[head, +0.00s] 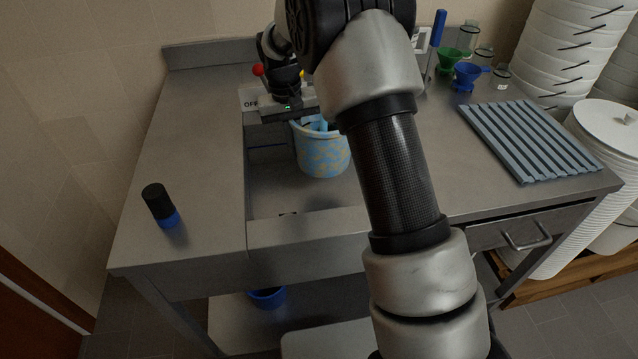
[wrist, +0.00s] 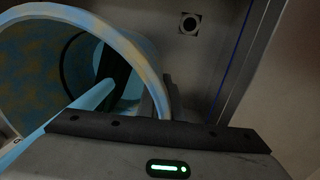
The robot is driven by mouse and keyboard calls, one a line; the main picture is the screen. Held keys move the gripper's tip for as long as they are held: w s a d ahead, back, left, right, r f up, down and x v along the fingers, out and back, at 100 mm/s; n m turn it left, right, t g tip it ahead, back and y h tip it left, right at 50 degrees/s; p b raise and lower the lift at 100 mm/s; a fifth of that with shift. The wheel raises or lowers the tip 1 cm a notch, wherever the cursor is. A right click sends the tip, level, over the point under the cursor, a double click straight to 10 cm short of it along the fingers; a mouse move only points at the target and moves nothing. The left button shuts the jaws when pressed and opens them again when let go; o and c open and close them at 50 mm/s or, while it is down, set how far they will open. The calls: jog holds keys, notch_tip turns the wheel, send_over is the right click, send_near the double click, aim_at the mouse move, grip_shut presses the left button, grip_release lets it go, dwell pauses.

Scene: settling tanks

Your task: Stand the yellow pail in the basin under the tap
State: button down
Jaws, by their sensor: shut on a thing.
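The tap's spout is not clearly visible; my arm covers part of the back.
A red knob (head: 258,70) and an OFF label stand behind the basin. A grey ribbed rack (head: 530,138), green funnel (head: 449,58) and blue funnel (head: 467,75) are right. White buckets (head: 565,50) are stacked far right.

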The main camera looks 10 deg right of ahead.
notch_tip(320, 180, down, 10)
jog(key=shift+f+b, duration=0.15)
jog(key=shift+b, duration=0.6)
jog(key=shift+f, duration=0.15)
jog(key=c, duration=1.9)
grip_release()
